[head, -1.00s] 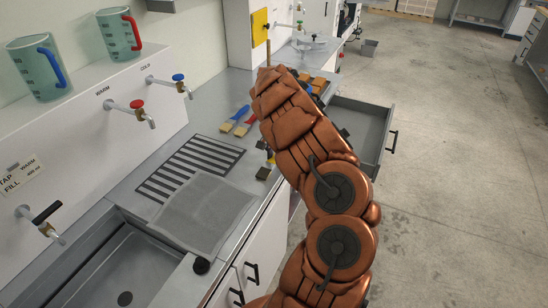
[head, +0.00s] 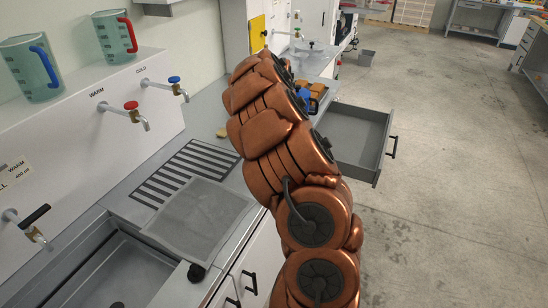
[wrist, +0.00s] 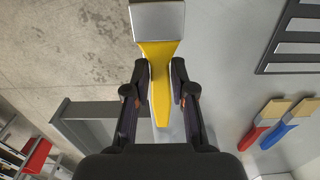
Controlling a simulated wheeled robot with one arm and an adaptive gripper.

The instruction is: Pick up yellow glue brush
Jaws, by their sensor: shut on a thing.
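The yellow glue brush (wrist: 160,100) shows in the wrist view, with a yellow handle and a wide silver metal band toward the top edge. My gripper (wrist: 160,70) is shut on its handle, one dark finger on each side. The brush's bristle end is cut off by the frame's top edge. In the head view my own arm hides the gripper and the yellow brush.
A red brush (wrist: 250,138) and a blue brush (wrist: 283,128) lie side by side on the grey counter. A slotted drain (head: 185,172) and a mesh sheet (head: 197,215) lie nearer the sink (head: 110,270). An open drawer (head: 355,140) juts out on the right.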

